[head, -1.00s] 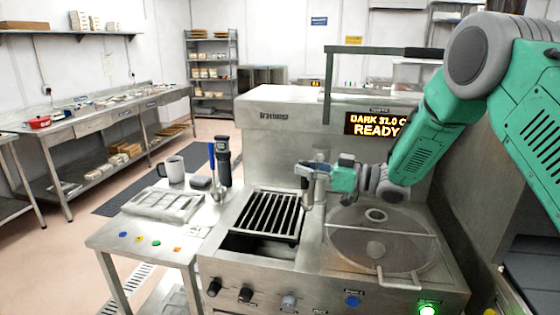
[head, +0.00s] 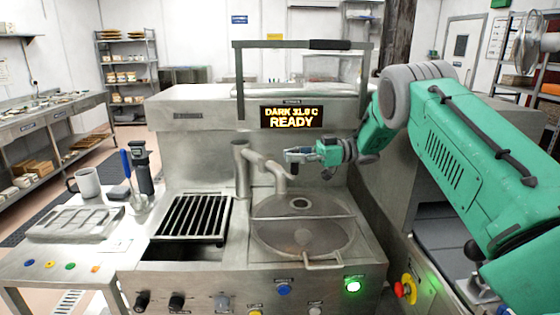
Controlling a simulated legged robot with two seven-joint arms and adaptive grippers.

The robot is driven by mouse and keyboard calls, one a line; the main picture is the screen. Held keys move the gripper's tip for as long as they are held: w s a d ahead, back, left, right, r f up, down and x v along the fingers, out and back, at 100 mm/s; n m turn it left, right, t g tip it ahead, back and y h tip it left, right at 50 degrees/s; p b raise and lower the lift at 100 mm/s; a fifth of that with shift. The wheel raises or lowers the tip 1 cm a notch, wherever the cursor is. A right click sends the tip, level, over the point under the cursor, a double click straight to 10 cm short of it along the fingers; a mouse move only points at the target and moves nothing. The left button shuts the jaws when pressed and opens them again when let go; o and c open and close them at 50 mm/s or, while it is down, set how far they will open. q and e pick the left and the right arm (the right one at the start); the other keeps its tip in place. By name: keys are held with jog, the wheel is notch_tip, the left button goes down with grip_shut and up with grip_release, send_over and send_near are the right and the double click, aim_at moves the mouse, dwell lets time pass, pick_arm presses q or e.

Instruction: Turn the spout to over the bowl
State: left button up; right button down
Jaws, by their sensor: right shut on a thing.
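The spout (head: 262,160) is a grey metal pipe on an upright post. It reaches right from the post, and its down-turned end shows at the back left of the bowl, above the rim in the picture. The bowl (head: 283,240) is round and set in the machine top, with a bar and a see-through cover across it. My right gripper (head: 290,156) is at the outer end of the spout, shut on it; the fingertips are small and partly merge with the pipe. My left gripper is out of view.
A slotted black grate (head: 195,217) lies left of the bowl. A tall handle frame (head: 237,85) stands behind. The display (head: 291,117) reads READY. A mug (head: 87,182) and a tray (head: 75,223) are on the left table. A red stop button (head: 403,289) is at the right.

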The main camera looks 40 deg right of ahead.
jog(key=shift+d+f, duration=0.15)
jog(key=shift+d, duration=0.8)
jog(key=shift+a, duration=0.1)
jog(key=c, duration=1.4)
grip_release()
jog(key=shift+s+a, duration=0.1)
jog(key=shift+a, duration=0.1)
jog(key=shift+s+r, duration=0.1)
jog(key=shift+r, duration=0.1)
